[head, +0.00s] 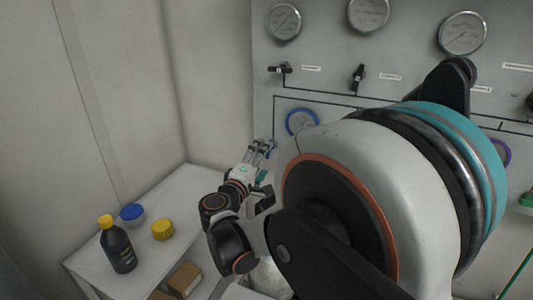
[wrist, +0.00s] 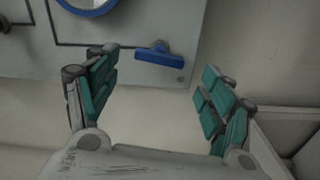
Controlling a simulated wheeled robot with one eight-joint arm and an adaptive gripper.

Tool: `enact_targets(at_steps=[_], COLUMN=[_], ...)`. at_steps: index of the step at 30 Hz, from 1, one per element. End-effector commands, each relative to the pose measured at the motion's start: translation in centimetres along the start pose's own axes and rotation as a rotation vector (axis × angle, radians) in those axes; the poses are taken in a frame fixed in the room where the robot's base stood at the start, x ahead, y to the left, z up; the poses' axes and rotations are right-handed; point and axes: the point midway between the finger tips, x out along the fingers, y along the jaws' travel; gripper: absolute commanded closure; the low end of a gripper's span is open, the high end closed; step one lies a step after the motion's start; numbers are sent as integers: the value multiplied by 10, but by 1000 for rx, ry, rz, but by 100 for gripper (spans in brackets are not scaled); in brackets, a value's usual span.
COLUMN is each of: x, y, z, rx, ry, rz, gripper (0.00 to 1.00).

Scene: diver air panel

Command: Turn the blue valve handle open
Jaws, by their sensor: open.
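The blue valve handle (wrist: 166,54) shows in the wrist view as a short blue bar on a dark stem, near the lower edge of the grey panel. It lies roughly crosswise in that picture. My gripper (wrist: 158,78) is open and empty, its teal-padded fingers spread to either side of the handle, with no contact visible. In the head view my gripper (head: 264,150) is in front of the panel's lower left part, beside the bench. A small blue piece there, probably the handle, is partly hidden by the fingers.
The grey panel (head: 330,62) carries gauges, black valves and a blue-ringed gauge (head: 302,122). A white bench (head: 170,197) at the left holds a dark bottle (head: 119,250), a blue-lidded tub (head: 132,213) and a yellow lid (head: 163,230). My arm hides much of the panel.

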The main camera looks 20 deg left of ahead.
Motion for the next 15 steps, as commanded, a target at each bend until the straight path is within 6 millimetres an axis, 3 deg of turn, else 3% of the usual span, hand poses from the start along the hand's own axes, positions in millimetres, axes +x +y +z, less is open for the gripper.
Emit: enact_targets(at_steps=[6, 15], x=[-39, -58], y=[0, 0], z=[-1, 0], rx=[0, 0], ry=[2, 0], rz=[0, 0], gripper=[25, 25])
